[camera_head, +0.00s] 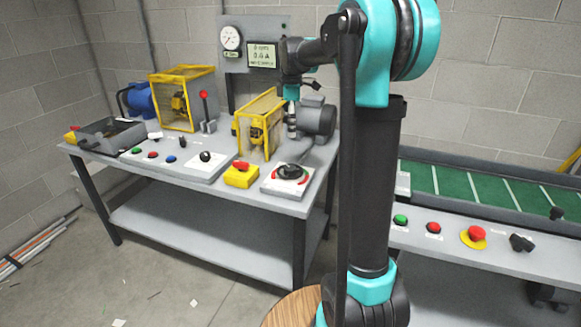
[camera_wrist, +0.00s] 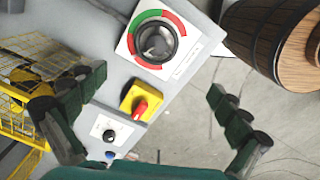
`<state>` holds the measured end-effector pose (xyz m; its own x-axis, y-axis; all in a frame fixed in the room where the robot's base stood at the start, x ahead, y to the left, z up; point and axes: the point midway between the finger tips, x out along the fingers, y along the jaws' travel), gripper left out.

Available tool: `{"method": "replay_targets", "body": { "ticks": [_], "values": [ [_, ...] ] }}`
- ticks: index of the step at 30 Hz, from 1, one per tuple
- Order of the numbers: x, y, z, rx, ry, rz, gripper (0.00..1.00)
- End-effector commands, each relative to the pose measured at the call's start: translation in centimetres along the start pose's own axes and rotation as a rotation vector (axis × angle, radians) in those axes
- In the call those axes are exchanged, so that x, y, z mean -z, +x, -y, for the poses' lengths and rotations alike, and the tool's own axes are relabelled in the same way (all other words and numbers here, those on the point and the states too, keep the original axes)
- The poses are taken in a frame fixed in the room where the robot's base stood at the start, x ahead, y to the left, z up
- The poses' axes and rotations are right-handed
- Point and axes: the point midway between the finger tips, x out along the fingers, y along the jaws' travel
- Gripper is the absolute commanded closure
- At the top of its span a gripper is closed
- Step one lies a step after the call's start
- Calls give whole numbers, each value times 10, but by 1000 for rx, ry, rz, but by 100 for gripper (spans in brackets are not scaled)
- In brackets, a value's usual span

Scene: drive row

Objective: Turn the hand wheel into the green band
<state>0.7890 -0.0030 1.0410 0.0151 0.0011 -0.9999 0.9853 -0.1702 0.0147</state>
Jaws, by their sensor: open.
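The hand wheel (camera_head: 290,172) is a black round wheel on a white plate at the front right of the grey bench. In the wrist view the hand wheel (camera_wrist: 156,43) lies at the top middle. Around it runs a ring with a green band (camera_wrist: 134,30) at its upper left and red parts elsewhere. I cannot tell where the wheel points. My gripper (camera_wrist: 157,88) is open, its dark fingers spread wide with nothing between them. In the head view my gripper (camera_head: 291,118) hangs above the bench, behind and above the wheel, apart from it.
A yellow box with a red switch (camera_head: 242,174) sits just left of the wheel. A yellow cage (camera_head: 259,122) and a grey motor (camera_head: 316,117) stand behind. A gauge (camera_head: 230,38) and display (camera_head: 262,55) hang at the back. A green conveyor (camera_head: 470,187) is at right.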

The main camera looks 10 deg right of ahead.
Motion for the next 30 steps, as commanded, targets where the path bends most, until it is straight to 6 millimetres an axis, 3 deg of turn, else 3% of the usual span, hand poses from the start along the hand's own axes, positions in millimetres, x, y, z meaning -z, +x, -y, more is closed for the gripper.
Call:
{"method": "replay_targets", "body": {
  "ticks": [4,8,30],
  "values": [
    [4,-6,-10,15,-65,3,0],
    [4,4,-10,16,-70,4,0],
    [4,142,-7,15,-67,3,0]
  ]
}}
